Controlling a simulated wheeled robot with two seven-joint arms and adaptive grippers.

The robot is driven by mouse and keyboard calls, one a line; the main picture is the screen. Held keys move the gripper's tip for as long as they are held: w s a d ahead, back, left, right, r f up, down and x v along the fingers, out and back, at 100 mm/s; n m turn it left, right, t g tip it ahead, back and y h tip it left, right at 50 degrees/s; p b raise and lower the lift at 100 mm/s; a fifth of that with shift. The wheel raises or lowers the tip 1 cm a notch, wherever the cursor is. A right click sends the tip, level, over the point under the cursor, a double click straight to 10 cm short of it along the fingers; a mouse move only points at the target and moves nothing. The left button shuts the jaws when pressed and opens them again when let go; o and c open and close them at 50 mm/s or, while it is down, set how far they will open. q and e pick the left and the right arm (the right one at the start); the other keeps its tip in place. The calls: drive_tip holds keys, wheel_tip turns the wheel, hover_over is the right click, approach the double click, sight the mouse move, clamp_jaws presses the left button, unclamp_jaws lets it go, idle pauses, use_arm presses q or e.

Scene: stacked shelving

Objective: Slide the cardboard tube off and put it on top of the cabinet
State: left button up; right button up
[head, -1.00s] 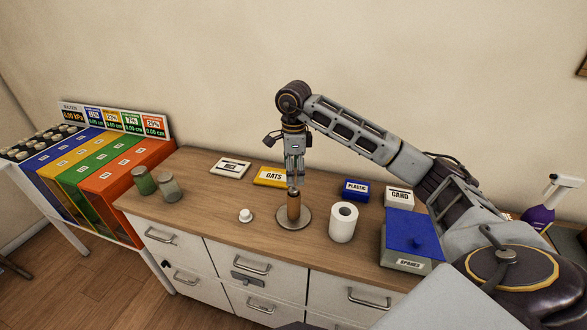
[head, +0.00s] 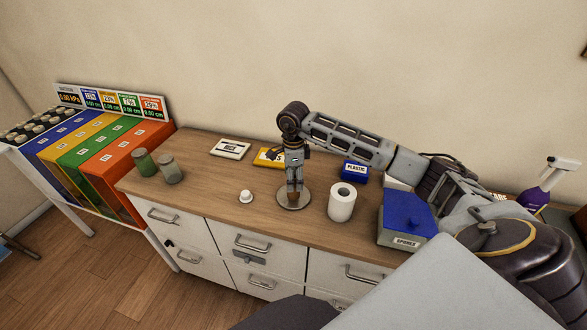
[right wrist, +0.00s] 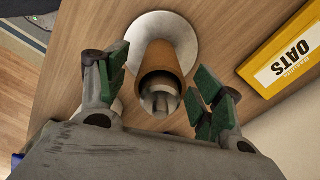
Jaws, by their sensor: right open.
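The brown cardboard tube (head: 294,199) stands upright on a round metal base (head: 281,205) on the wooden cabinet top (head: 215,195). My right gripper (head: 295,185) points down over the tube and hides much of it. In the right wrist view the tube (right wrist: 158,55) shows its open end, with a metal post inside. The green-padded fingers of the right gripper (right wrist: 163,92) are open, one on each side of the tube, with gaps; the tube is not gripped. My left gripper is not in view.
A white paper roll (head: 342,204) stands right of the base, and a small white knob-like item (head: 246,197) lies left. Behind are the yellow OATS box (head: 266,156) and a blue box (head: 354,171). Two jars (head: 170,170) stand left; bare wood lies between.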

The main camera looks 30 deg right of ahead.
drive_tip(key=shift+f, duration=1.15)
drive_tip(key=shift+c, duration=0.3)
drive_tip(key=c, duration=1)
